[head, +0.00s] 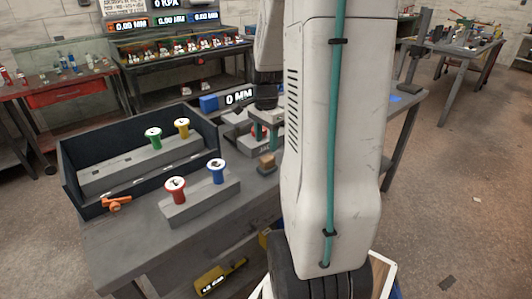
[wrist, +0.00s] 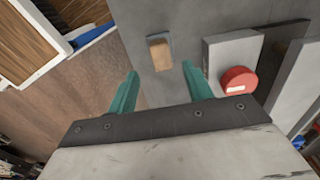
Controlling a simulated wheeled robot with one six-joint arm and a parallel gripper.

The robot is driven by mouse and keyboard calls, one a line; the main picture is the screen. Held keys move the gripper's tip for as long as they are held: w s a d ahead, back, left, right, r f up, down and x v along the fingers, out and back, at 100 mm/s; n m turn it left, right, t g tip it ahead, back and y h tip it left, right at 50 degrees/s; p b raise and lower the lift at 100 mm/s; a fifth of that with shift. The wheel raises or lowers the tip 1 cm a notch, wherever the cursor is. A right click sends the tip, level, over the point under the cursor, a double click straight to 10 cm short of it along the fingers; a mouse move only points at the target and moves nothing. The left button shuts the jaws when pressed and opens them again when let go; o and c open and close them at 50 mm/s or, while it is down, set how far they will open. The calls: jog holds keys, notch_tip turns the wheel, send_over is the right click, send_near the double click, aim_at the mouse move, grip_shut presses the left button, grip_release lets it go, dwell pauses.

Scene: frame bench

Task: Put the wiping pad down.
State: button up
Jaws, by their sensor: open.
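The wiping pad, a small block with a tan top and a grey base (head: 267,160), lies on the grey bench top near its front edge. In the wrist view the pad (wrist: 160,54) lies just beyond the fingertips, roughly centred between them. My gripper (wrist: 160,70) is open, with its two teal fingers apart and nothing between them.
A grey block with a red round button (wrist: 238,80) stands right of the pad. Left on the bench (head: 135,245) are a grey rack with red and blue spools (head: 196,198) and a dark open-fronted bin (head: 75,165) with green and yellow spools. A "0 MM" display (head: 239,97) stands behind.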

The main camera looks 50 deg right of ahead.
aim_at(266, 158)
jog(key=s+a+r+n, duration=0.1)
jog(key=a+r+n, duration=0.4)
jog(key=a, duration=0.4)
jog(key=s+a+r+n, duration=0.1)
jog(key=a+r+n, duration=0.3)
jog(key=a+r, duration=0.3)
jog(key=s+a+n+t, duration=0.1)
jog(key=s+a+n, duration=0.9)
jog(key=a, duration=0.4)
jog(key=shift+s+f+n, duration=0.15)
jog(key=shift+s+n, duration=0.15)
jog(key=shift+n, duration=0.6)
